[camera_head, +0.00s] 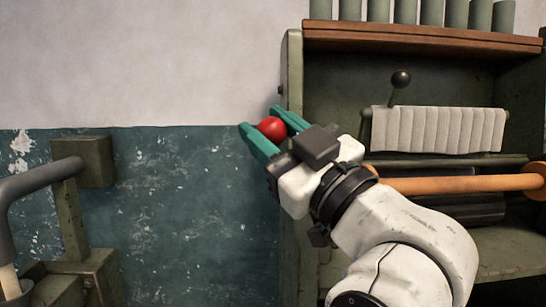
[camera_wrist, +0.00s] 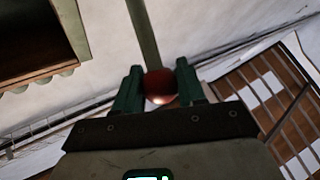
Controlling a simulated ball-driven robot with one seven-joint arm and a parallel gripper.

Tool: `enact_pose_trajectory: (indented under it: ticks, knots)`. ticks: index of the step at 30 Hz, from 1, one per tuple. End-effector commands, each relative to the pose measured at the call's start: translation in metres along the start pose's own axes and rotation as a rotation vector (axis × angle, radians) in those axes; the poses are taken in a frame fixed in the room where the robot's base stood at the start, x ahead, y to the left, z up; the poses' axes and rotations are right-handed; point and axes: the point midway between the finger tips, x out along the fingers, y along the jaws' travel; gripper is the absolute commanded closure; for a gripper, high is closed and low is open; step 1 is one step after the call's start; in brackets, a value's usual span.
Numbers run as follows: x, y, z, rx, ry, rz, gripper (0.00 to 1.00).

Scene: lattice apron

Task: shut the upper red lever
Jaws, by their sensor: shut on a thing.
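The red lever shows as a round red knob (camera_head: 271,128) left of the cabinet's side post. My gripper (camera_head: 262,117) has its green fingers on either side of this knob and is shut on it. In the wrist view, the red knob (camera_wrist: 159,84) sits between the two fingers of my gripper (camera_wrist: 158,70). A greenish rod (camera_wrist: 142,30) runs from behind the knob to the top of that view. In the head view the rod is hidden, and I cannot see where the lever is mounted.
A green cabinet (camera_head: 291,90) stands at the right, with a black-knobbed lever (camera_head: 400,79) and a white ribbed roll (camera_head: 437,130) inside. An orange bar (camera_head: 450,185) crosses its front. A grey curved handle (camera_head: 30,183) stands at the left. The wall between is bare.

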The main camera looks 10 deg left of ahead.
Motion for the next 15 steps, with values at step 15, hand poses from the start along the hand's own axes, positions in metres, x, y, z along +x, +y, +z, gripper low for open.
enact_pose_trajectory:
  ticks: [15]
  knots:
    - [-0.036, -0.028, 0.029, -0.055, 0.078, 0.011, 1.00]
